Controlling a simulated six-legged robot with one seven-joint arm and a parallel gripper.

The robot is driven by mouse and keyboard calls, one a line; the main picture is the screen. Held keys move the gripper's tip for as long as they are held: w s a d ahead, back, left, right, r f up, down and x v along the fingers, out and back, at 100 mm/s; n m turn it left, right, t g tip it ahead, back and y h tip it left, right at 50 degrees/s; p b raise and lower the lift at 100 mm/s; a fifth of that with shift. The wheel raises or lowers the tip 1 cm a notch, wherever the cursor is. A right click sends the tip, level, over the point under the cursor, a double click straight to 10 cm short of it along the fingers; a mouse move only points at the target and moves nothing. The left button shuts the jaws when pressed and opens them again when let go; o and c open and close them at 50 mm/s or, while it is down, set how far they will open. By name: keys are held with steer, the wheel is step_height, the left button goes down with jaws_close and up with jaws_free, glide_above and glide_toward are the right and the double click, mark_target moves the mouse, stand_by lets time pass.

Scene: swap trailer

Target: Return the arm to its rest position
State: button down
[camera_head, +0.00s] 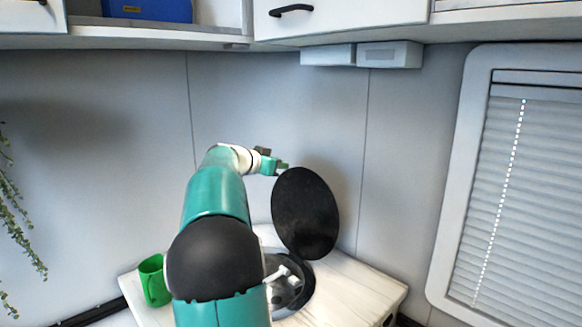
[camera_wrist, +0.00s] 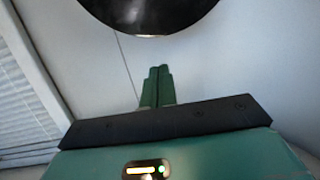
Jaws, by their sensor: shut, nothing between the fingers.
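My teal arm rises over the counter in the head view. My gripper (camera_head: 283,167) is at its far end, close to the upper left edge of a round black lid (camera_head: 305,213). Whether it touches the lid is hard to tell. In the wrist view my gripper's two green fingers (camera_wrist: 158,75) are together with nothing between them. The lid's dark edge (camera_wrist: 150,12) shows above them. The lid stands tilted upright behind a round dark sink (camera_head: 292,285) with a light tap in it. My arm hides part of the sink and counter.
A green mug (camera_head: 154,280) stands on the white counter (camera_head: 355,291), left of my arm. Cupboards (camera_head: 340,14) and a white box (camera_head: 389,54) hang above. A window with blinds (camera_head: 505,190) is at right. A plant (camera_head: 20,215) hangs at left. The wall is close behind the lid.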

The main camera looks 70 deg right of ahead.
steer(key=shift+w+a+r, duration=0.15)
steer(key=shift+w+a, duration=0.05)
steer(key=shift+a, duration=0.3)
